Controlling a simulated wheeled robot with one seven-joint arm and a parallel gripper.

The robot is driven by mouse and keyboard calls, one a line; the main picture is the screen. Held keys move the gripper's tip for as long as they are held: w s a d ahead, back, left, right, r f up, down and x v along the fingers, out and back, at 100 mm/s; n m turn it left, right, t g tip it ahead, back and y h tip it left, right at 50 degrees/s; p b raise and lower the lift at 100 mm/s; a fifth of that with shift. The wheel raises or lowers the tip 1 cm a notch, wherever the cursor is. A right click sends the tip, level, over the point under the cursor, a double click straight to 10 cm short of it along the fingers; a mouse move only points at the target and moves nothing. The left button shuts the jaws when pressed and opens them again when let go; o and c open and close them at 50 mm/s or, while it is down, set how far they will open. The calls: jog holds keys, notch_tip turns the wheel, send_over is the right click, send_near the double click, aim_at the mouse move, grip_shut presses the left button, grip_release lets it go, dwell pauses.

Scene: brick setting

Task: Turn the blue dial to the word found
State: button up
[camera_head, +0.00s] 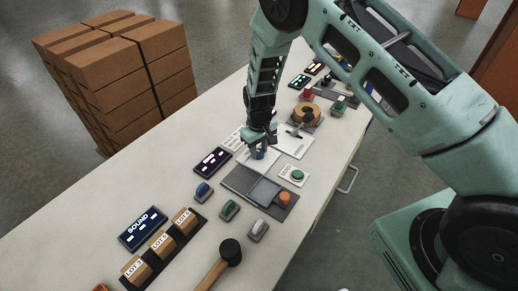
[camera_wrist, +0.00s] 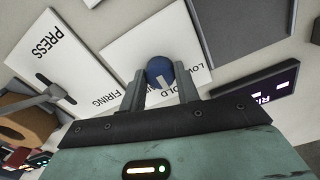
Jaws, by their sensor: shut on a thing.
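The blue dial (camera_wrist: 159,71) sits on a white plate (camera_wrist: 122,47) with printed words around it. In the wrist view "FIRING" and part of a word starting "LO" can be read; the rest is hidden or cut off. My gripper (camera_wrist: 160,88) is shut on the blue dial, one finger on each side. A pale mark shows on the dial between the fingers. In the head view the dial (camera_head: 259,154) shows just below my gripper (camera_head: 259,147). I cannot read the word "found" in either view.
A white "PRESS" plate (camera_wrist: 38,50) lies beside the dial plate. A dark display (camera_head: 212,162) stands left of it, and a grey panel with an orange knob (camera_head: 284,198) in front. Blue and green switches, a mallet (camera_head: 230,252) and labelled blocks are nearer.

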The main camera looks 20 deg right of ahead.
aim_at(259, 152)
jog(key=m+b, duration=0.1)
jog(key=m, duration=0.4)
jog(key=shift+m, duration=0.3)
jog(key=m, duration=0.6)
dwell(0.6)
jog(key=o, duration=1)
jog(key=shift+c, duration=0.2)
notch_tip(259, 152, up, 18)
jog(key=b, duration=0.1)
jog(key=shift+f+b, duration=0.25)
jog(key=shift+b, duration=0.1)
